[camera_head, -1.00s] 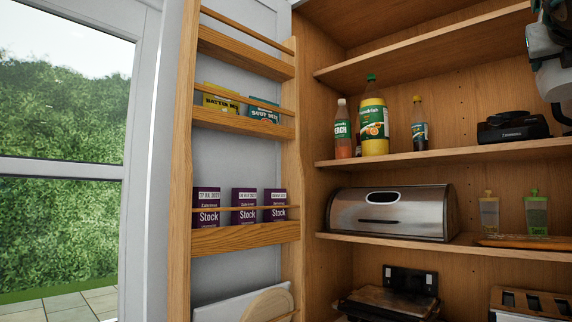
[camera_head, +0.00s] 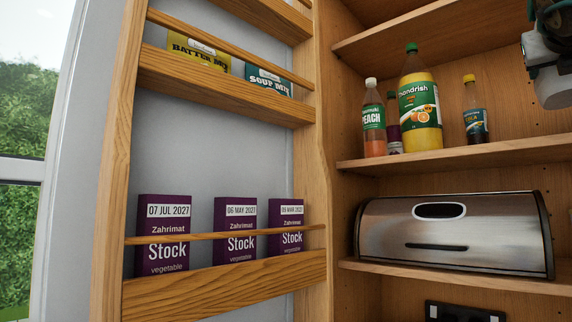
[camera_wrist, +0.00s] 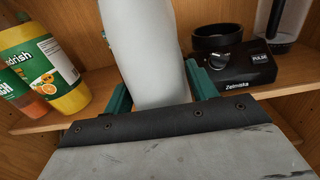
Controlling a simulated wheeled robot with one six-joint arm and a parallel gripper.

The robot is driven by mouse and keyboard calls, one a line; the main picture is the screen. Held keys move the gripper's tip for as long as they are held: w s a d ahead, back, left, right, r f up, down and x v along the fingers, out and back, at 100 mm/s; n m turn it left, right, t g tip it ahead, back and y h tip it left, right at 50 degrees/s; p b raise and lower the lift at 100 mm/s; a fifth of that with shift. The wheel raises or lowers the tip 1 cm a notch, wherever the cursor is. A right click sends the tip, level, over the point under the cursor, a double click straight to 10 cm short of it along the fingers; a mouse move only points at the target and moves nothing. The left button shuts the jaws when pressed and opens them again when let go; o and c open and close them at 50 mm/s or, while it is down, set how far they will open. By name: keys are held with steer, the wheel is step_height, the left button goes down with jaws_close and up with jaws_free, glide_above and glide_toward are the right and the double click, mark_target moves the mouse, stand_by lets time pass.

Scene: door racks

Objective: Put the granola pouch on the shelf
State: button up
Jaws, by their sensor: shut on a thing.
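In the wrist view my gripper (camera_wrist: 160,88), with teal fingers, is shut on a smooth pale grey-white thing, which looks like the granola pouch (camera_wrist: 146,45). No print shows on it, and its far end is cut off by the frame. In the head view part of my arm shows at the top right, but the fingertips and a pouch cannot be made out. The cupboard's middle shelf (camera_head: 450,156) holds several bottles; it also shows in the wrist view (camera_wrist: 40,122). The held thing is in front of this shelf, between the bottles and a black appliance.
A juice bottle (camera_head: 420,105) stands among smaller bottles on the shelf. A black appliance (camera_wrist: 237,72) is on its right part. Below is a steel bread bin (camera_head: 455,235). The open door's racks hold stock boxes (camera_head: 163,235) and mix packets (camera_head: 198,52). Another shelf (camera_head: 400,35) is above.

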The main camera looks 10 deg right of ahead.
steer(key=w+d, duration=0.1)
steer(key=w, duration=0.4)
steer(key=w+d+f, duration=0.1)
steer(key=w, duration=0.3)
steer(key=w+d, duration=0.1)
steer(key=w, duration=0.4)
steer(key=shift+w+d+f, duration=0.15)
steer(key=shift+w+f, duration=0.05)
steer(key=shift+w, duration=0.15)
steer(key=shift+w+f, duration=0.15)
steer(key=shift+w, duration=0.1)
steer(key=shift+s+f, duration=0.1)
steer(key=shift+f, duration=1.6)
steer(key=o, duration=1.3)
steer(key=shift+s, duration=0.1)
steer(key=v, duration=1.1)
steer(key=shift+s+a, duration=0.2)
steer(key=shift+a, duration=0.15)
